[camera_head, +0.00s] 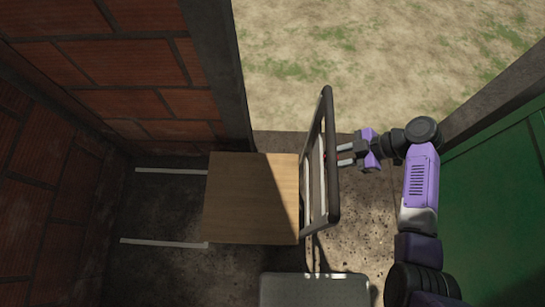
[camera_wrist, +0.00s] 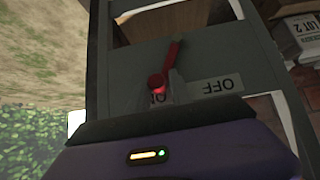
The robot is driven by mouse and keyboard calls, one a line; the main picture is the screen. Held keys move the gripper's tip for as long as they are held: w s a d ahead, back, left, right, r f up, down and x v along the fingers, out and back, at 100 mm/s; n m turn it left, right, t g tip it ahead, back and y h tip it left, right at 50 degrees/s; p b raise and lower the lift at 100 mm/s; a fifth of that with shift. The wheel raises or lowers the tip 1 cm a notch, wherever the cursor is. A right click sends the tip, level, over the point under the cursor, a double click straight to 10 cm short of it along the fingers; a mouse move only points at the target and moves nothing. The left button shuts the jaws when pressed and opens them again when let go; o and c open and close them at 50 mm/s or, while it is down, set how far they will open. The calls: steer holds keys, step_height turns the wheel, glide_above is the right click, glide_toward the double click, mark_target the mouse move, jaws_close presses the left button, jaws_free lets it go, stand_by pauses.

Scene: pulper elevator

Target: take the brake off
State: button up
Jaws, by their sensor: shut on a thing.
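The cart (camera_head: 253,198) has a flat wooden deck and an upright dark tubular handle frame (camera_head: 331,200) at its right end. In the wrist view, a red brake lever (camera_wrist: 173,53) with a round red knob sits on the frame's grey panel (camera_wrist: 125,75). The knob is beside a partly hidden label that seems to read ON; an OFF label (camera_wrist: 212,87), upside down, is to its right. My gripper (camera_head: 342,154) reaches the frame from the right and is shut on the lever. Its fingertips are mostly hidden in the wrist view.
A brick wall (camera_head: 120,65) stands left of the cart, and white lines (camera_head: 165,244) mark the dark floor. A green panel (camera_head: 500,200) is at right. A grey plate (camera_head: 315,290) is at the bottom. Open grassy ground (camera_head: 370,60) lies beyond the doorway. A LOT 2 package (camera_wrist: 300,37) shows at right.

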steer(key=shift+s+r, duration=0.2)
steer(key=shift+s, duration=0.25)
steer(key=shift+s+f, duration=0.1)
steer(key=shift+s, duration=0.2)
steer(key=s+p, duration=0.2)
steer(key=shift+s+r, duration=0.3)
